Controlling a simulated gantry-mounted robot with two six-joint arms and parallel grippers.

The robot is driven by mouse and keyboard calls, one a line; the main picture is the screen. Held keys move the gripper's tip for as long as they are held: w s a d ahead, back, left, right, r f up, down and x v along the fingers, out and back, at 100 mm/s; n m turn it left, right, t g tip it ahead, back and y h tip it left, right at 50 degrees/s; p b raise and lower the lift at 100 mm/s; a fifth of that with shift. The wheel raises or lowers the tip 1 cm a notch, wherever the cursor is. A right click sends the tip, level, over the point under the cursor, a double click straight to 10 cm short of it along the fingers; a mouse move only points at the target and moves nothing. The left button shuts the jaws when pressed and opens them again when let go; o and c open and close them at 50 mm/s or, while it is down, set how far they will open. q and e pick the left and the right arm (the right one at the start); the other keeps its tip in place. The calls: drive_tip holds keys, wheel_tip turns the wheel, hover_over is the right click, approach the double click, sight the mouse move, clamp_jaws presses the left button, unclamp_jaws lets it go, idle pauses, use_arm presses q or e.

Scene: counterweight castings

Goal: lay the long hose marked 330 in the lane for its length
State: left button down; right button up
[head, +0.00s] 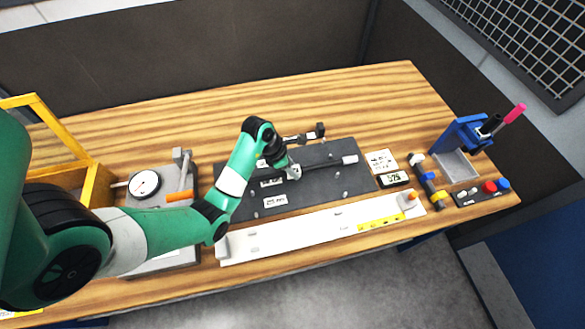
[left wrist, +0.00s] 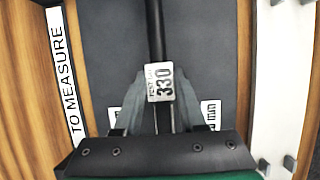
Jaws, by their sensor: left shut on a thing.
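The dark hose (left wrist: 155,30) carries a white tag marked 330 (left wrist: 160,84) in the left wrist view. In the head view the hose (head: 325,163) runs rightward from my left gripper (head: 293,173) to a pale end, over the dark grey board (head: 330,182). My left gripper is shut on the hose by its tag, its fingers on either side in the left wrist view (left wrist: 160,95). White lane labels (head: 275,201) (head: 271,182) lie on the board; their writing is too small to read. Whether the hose touches the board I cannot tell. My right gripper is not in view.
A long white measuring bed (head: 300,233) with a yellow strip (head: 381,222) lies in front of the board. A dial gauge (head: 144,184) stands left. A 375 display (head: 394,179), a blue stand (head: 462,134) and a button box (head: 481,193) are right.

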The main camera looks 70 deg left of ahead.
use_arm(q)
drive_tip(key=shift+f+b, duration=0.65)
drive_tip(key=shift+c, duration=2)
unclamp_jaws()
wheel_tip(320, 180, up, 7)
drive_tip(key=p, duration=0.7)
drive_tip(key=shift+w, duration=0.1)
